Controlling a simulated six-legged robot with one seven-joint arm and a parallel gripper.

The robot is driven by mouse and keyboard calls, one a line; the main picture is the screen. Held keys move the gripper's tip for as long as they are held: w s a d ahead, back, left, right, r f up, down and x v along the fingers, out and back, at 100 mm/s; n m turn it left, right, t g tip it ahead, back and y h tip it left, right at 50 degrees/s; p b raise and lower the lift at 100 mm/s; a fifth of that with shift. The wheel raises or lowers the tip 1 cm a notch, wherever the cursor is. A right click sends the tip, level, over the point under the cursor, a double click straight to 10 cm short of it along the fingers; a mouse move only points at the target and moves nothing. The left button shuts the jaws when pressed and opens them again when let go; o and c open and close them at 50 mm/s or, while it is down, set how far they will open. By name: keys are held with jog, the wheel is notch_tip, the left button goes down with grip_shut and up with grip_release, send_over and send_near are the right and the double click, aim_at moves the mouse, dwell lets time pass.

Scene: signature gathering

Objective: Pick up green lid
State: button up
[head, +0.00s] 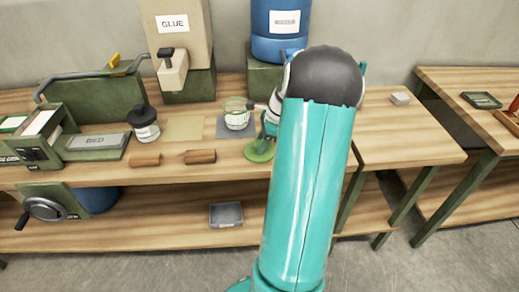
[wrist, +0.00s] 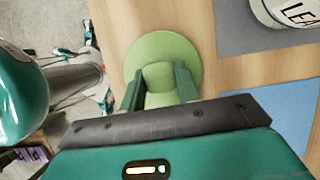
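The green lid (head: 259,152) lies on the wooden bench near its front edge, just left of my arm. It shows as a round light-green disc (wrist: 190,53) with a raised knob in the wrist view. My gripper (wrist: 159,76) is over the lid, with its two dark green fingers apart on either side of the knob. Whether the fingers touch the knob is hard to tell. In the head view my arm hides most of the gripper.
A glass jar (head: 236,118) stands on a grey mat (head: 222,133) behind the lid. A dark-capped bottle (head: 146,131) and brown rollers (head: 200,156) are to the left. A blue drum (head: 275,45) and a glue dispenser (head: 180,35) stand behind. A second bench (head: 400,140) is on the right.

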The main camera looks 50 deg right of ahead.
jog(key=shift+c, duration=1.1)
